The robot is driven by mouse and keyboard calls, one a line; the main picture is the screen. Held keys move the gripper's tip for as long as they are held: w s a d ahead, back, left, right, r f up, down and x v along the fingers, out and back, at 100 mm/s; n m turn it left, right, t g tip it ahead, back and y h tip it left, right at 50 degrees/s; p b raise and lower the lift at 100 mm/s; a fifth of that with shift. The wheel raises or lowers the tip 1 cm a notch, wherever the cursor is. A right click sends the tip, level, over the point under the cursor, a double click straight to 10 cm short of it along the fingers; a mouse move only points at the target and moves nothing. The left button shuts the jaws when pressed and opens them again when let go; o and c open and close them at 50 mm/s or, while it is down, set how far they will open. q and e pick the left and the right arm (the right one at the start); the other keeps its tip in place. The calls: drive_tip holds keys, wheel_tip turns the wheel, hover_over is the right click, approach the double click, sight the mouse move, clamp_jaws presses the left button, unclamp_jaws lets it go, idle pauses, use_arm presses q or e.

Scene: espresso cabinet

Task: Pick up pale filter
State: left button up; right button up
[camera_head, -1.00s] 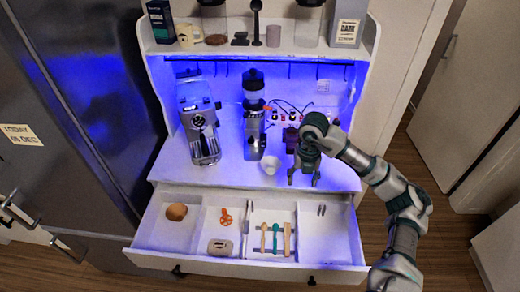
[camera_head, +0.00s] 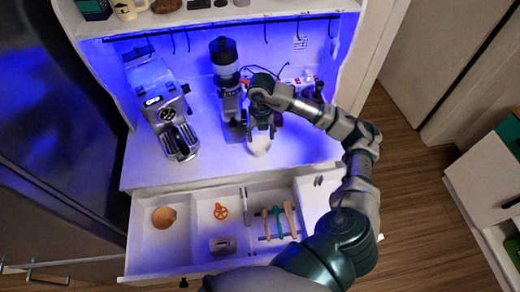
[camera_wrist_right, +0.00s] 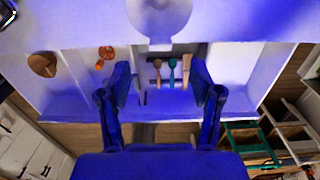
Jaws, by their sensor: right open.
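The pale filter (camera_head: 259,147), a small white cup-like piece, stands on the counter in front of the grinder. My right gripper (camera_head: 261,134) is open just behind and above it in the head view and covers part of it. In the right wrist view the pale filter (camera_wrist_right: 160,16) shows at the top edge as a round white shape, partly cut off. The open fingers of my right gripper (camera_wrist_right: 161,80) stand apart below it in that picture, with nothing between them. I cannot tell whether a finger touches the filter. My left gripper is not in view.
The espresso machine (camera_head: 168,115) stands left on the counter, with the grinder (camera_head: 228,85) beside it. Below, an open drawer (camera_head: 150,262) holds a round brown item (camera_head: 163,217), an orange tool (camera_head: 220,211) and several utensils. Dark objects stand behind my gripper. The counter's front left is clear.

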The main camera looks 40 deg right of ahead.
sight(261, 150)
drive_tip(key=f, duration=0.4)
drive_tip(key=shift+w+a, duration=0.1)
drive_tip(key=shift+a, duration=0.3)
drive_tip(key=f, duration=0.1)
drive_tip(key=f+p, duration=0.1)
drive_tip(key=f, duration=0.2)
drive_tip(key=shift+s+d+f+p, duration=0.35)
drive_tip(key=shift+p, duration=0.05)
drive_tip(key=shift+d+f, duration=0.15)
drive_tip(key=shift+f, duration=0.2)
drive_tip(key=shift+a+r, duration=0.15)
drive_tip(key=shift+a, duration=0.2)
drive_tip(key=c, duration=1)
